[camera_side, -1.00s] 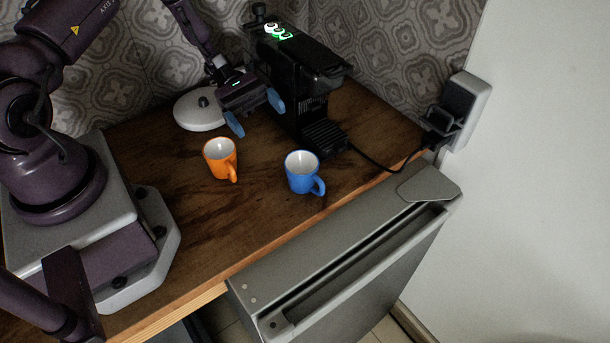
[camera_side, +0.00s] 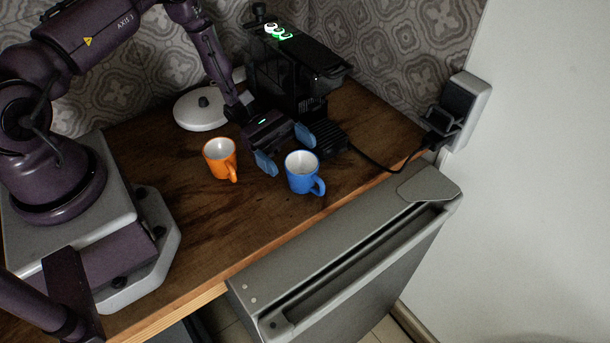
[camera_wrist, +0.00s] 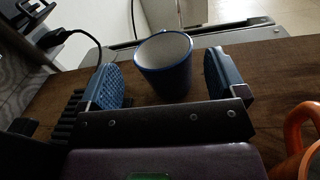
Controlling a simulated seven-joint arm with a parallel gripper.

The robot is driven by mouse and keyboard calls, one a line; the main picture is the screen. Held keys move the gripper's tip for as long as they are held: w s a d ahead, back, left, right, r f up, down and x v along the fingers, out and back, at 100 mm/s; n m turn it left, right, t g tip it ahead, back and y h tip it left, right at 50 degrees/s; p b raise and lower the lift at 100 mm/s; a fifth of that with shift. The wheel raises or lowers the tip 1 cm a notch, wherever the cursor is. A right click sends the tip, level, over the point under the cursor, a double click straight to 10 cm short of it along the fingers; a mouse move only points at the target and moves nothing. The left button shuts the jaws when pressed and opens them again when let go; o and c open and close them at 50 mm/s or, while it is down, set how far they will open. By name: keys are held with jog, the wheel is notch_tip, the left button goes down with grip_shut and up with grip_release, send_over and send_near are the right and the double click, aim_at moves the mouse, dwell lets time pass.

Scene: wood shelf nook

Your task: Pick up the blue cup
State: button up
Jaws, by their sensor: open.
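The blue cup (camera_side: 300,178) stands upright on the wooden counter, with a white inside and its handle toward the lower right in the side view. My gripper (camera_side: 285,149) is open, with blue pads, just behind the cup in the side view. In the wrist view my gripper (camera_wrist: 166,84) shows both pads apart and nothing held. Whether the fingertips reach past the cup's near side is hard to tell.
An orange cup (camera_side: 220,160) stands to the left, close to my gripper; it also shows in the wrist view (camera_wrist: 299,130). A black coffee machine (camera_side: 285,75) is behind, with a cable (camera_side: 385,168) to the right. The counter's front edge is near the blue cup.

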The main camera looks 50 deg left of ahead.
aim_at(307, 178)
jog(key=shift+d, duration=1.5)
jog(key=c, duration=1.1)
jog(key=shift+w+r, duration=0.1)
